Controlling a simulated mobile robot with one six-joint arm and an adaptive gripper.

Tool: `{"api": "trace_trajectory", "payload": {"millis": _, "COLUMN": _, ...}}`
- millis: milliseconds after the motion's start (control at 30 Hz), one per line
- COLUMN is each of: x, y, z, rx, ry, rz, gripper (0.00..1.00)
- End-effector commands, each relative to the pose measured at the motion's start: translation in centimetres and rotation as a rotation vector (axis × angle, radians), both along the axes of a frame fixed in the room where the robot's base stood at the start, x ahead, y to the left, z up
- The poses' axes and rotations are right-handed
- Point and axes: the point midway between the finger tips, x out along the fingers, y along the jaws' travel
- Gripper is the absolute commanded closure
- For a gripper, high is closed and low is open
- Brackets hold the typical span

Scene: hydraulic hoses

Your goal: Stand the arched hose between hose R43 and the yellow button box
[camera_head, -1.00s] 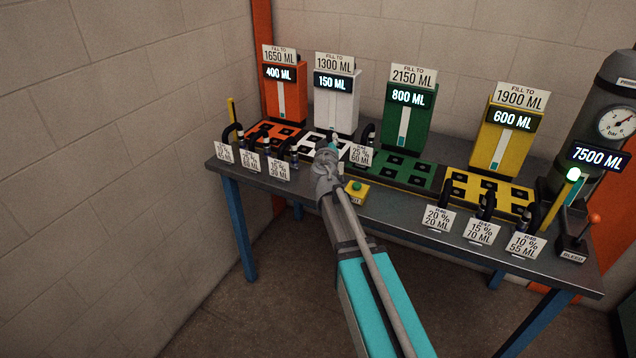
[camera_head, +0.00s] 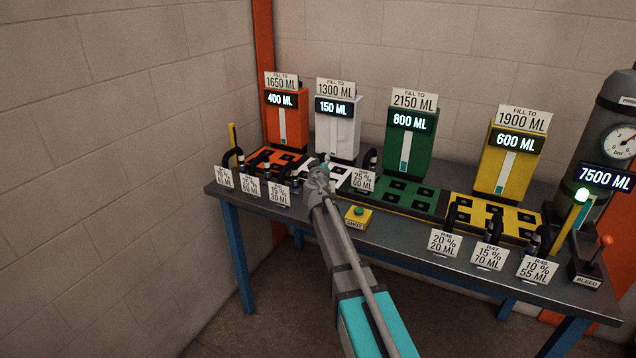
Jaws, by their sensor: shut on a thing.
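My gripper (camera_head: 318,180) is above the table's front left part, left of and behind the yellow button box (camera_head: 357,215) with its green button. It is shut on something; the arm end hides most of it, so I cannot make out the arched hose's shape. To its left, several short black hoses stand behind small signs; the nearest is behind the 30 ML sign (camera_head: 276,193). The sign numbers there are too small to read, so I cannot tell which is R43. Another black hose (camera_head: 370,160) stands behind the 25 % 60 ML sign (camera_head: 363,180), right of my gripper.
Orange (camera_head: 286,120), white (camera_head: 338,130), green (camera_head: 408,140) and yellow (camera_head: 514,160) stations line the table's back with socket plates before them. Hoses R46 to R48 stand at right, near the bleed lever (camera_head: 598,255). Bare tabletop (camera_head: 400,220) shows right of the button box.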

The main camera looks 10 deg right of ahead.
Motion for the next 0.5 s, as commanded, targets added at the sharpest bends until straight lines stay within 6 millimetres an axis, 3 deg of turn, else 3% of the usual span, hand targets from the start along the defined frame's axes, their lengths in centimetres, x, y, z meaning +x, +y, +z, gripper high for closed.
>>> {"api": "trace_trajectory", "payload": {"millis": 300, "x": 2.4, "y": 0.2, "z": -3.3, "rx": -0.001, "ry": 0.0, "rz": -0.001, "gripper": 1.0}}
{"api": "trace_trajectory", "payload": {"millis": 500, "x": 3.3, "y": 0.2, "z": -4.2, "rx": -0.001, "ry": 0.0, "rz": -0.001, "gripper": 1.0}}
